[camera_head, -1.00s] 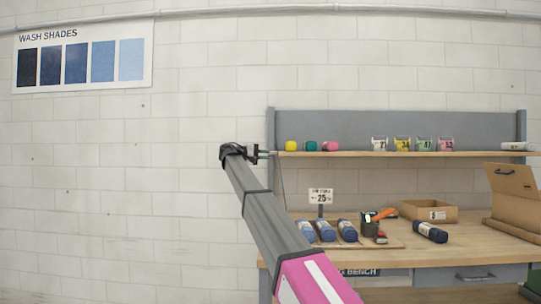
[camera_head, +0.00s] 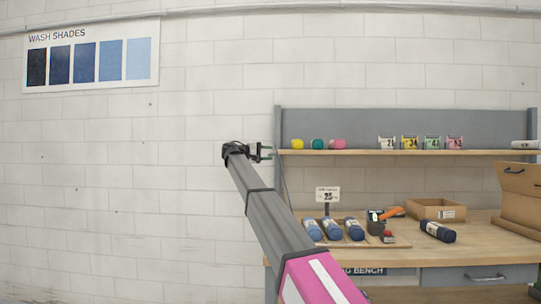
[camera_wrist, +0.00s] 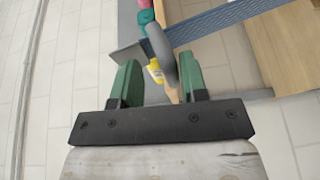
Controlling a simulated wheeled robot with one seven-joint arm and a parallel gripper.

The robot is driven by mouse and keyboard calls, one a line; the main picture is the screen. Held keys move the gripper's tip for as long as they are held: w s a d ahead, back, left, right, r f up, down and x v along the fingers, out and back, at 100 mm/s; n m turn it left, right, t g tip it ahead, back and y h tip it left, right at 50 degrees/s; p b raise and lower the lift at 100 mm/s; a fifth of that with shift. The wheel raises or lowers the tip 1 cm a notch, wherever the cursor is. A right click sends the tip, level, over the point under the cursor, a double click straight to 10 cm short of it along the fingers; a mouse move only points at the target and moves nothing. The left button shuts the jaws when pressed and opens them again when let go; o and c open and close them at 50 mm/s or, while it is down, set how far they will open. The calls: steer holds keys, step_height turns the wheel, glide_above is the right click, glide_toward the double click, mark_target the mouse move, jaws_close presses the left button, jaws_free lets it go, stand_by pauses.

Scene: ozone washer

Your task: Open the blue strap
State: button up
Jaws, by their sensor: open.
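My gripper (camera_head: 263,152) is at the end of my outstretched arm, level with the shelf's left end in the head view. In the wrist view its two green fingers (camera_wrist: 158,78) stand apart, with nothing held. A blue-grey woven band (camera_wrist: 235,18) crosses the upper right of the wrist view; it may be the blue strap, but I cannot be sure. A grey rounded piece (camera_wrist: 160,48) shows beyond and between the fingers; I cannot tell whether it belongs to the band. No blue strap is clear in the head view.
A workbench (camera_head: 420,255) with a wooden shelf (camera_head: 360,152) stands right of my arm. Blue rolls (camera_head: 333,229), a dark roll (camera_head: 437,232) and an open box (camera_head: 437,209) lie on it.

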steer(key=v, duration=0.9)
steer(key=shift+a, duration=0.15)
